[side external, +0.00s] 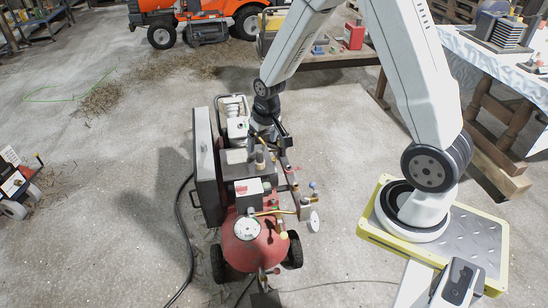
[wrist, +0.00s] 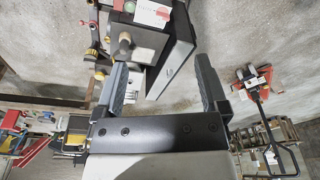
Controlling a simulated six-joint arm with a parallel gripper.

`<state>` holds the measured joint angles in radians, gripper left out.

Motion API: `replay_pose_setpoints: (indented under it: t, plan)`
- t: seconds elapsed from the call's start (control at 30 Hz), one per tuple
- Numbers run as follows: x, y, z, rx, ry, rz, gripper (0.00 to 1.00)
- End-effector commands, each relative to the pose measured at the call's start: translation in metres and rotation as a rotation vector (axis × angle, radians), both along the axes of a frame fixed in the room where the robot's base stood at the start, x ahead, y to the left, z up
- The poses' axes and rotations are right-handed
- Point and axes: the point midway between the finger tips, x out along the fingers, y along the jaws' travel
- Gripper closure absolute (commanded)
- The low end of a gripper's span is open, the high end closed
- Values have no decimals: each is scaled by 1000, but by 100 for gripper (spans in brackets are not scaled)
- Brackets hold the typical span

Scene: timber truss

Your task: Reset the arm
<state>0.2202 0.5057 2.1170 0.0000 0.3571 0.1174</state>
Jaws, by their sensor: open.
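My gripper (side external: 275,135) hangs at the end of my arm, over the back part of a red air compressor (side external: 262,245), in the side view. The compressor's dark boxy housing (wrist: 173,52) and a brown-tipped knob (wrist: 125,42) show beyond the fingers, toward the top. Whether the fingers touch any part of the compressor cannot be told.
An orange tractor (side external: 160,36) stands at the back. A cloth-covered table (side external: 480,55) and timber pieces (side external: 500,170) are at the right. A black hose (side external: 182,225) lies on the floor left of the compressor. The concrete floor at left is mostly clear.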

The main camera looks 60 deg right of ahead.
Motion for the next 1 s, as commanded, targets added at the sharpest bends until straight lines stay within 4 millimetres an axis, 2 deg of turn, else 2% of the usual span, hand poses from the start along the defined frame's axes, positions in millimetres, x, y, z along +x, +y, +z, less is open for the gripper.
replay_pose_setpoints:
  t: [0.1, 0.3, 0.6, 0.8, 1.0]
  plan:
    - [-16, 21, 20, -6, -15, 63, 7]
    - [-49, 50, 45, -17, -36, 168, 7]
    - [-96, 81, 65, -28, -61, 299, 7]
    - [-110, 88, 69, -31, -67, 334, 7]
    - [-111, 88, 69, -31, -67, 337, 7]
